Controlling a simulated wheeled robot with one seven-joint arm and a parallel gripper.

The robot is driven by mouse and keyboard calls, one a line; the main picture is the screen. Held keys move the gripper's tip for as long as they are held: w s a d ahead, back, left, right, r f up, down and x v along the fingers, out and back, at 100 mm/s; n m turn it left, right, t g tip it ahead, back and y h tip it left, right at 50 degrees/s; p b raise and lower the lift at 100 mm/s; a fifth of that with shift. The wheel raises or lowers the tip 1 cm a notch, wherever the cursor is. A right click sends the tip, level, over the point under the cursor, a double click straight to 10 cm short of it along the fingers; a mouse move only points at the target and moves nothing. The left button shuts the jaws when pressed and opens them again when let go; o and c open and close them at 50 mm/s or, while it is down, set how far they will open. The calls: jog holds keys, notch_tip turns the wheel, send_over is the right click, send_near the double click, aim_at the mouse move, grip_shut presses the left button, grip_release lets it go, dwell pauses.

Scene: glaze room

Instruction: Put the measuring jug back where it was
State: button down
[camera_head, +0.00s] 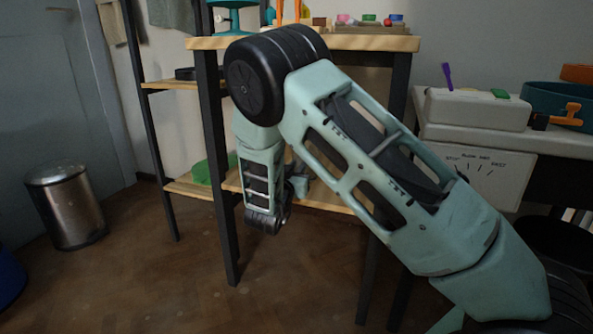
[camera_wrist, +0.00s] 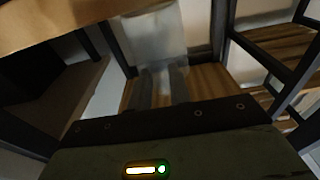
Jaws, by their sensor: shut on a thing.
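The measuring jug (camera_wrist: 155,40) is a pale, translucent vessel at the top middle of the wrist view. My gripper (camera_wrist: 160,72) is shut on it, with the two dark fingers reaching to its near side. The jug is over or on the wooden lower shelf (camera_wrist: 210,82) of the table; I cannot tell whether it touches the boards. In the head view my arm hides most of the gripper and the jug, in front of the lower shelf (camera_head: 335,200).
The wooden table top (camera_head: 365,43) is above the shelf, with dark legs (camera_head: 226,200) around the opening. A shelf rack (camera_head: 165,86) stands to the left. A metal bin (camera_head: 66,207) stands on the floor at far left. A white bench (camera_head: 470,138) is at right.

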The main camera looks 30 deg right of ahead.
jog(key=shift+f, duration=0.1)
jog(key=c, duration=1.3)
grip_release()
